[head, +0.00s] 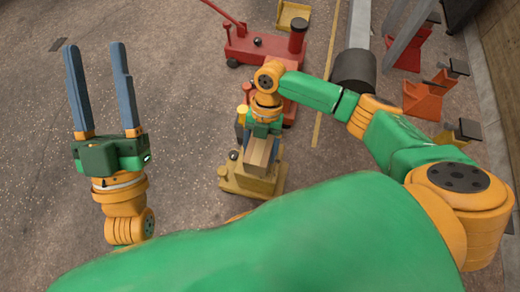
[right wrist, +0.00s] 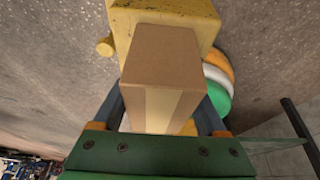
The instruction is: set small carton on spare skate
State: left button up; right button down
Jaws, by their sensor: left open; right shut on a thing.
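The small carton (head: 259,152) is a brown cardboard box with a paler tape strip. My right gripper (head: 264,140) is shut on it, and the fingers lie along its sides. The right wrist view shows the carton (right wrist: 162,62) upright in front of the gripper's palm. The yellow skate (head: 250,184), a low wheeled block, is directly beneath or just behind the carton. Its yellow body (right wrist: 160,14) also shows past the carton in the right wrist view. I cannot tell whether the two touch. My left gripper (head: 99,62) is open and empty, off to the left.
A red wheeled machine (head: 262,48) stands beyond the skate. A yellow block (head: 293,16) lies at the top. Orange-red stands (head: 423,98) line the right side by a wall. A yellow floor line (head: 326,80) runs between. The floor on the left is clear.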

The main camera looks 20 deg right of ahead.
pick_arm(q)
jog(key=shift+s+r+h, duration=0.2)
jog(key=shift+h, duration=0.1)
pick_arm(e)
jog(key=shift+f, duration=0.1)
grip_release()
pick_arm(q)
jog(key=shift+s+r, duration=0.1)
jog(key=shift+s, duration=0.05)
